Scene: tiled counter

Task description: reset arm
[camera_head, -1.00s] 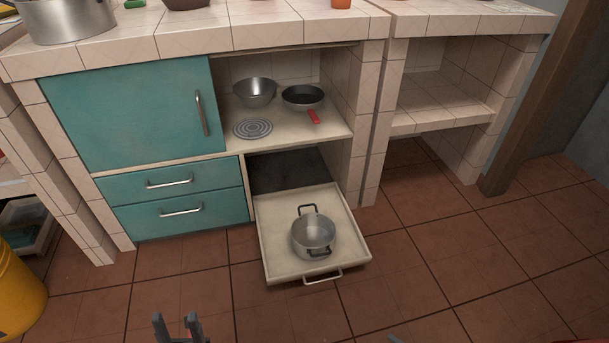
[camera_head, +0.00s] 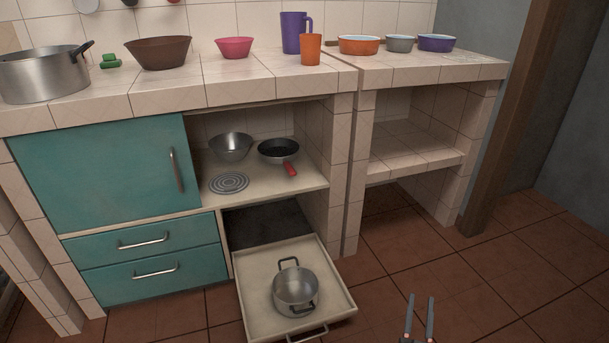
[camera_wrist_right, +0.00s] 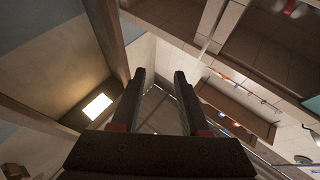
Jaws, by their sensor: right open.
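My right gripper (camera_head: 420,308) shows at the bottom of the head view, right of the pulled-out drawer. Its two fingers point up and stand apart, with nothing between them. In the right wrist view the open fingers (camera_wrist_right: 159,95) are also empty, with walls and ceiling beyond. My left gripper is not in the head view. A metal pot (camera_head: 296,291) with two dark handles sits in the open drawer (camera_head: 253,268), apart from the right gripper.
The tiled counter (camera_head: 240,88) holds a large saucepan (camera_head: 42,76), bowls, a purple pitcher (camera_head: 293,32) and an orange cup (camera_head: 311,50). A shelf below holds a metal bowl (camera_head: 231,146) and a frying pan (camera_head: 278,151). The floor at right is clear.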

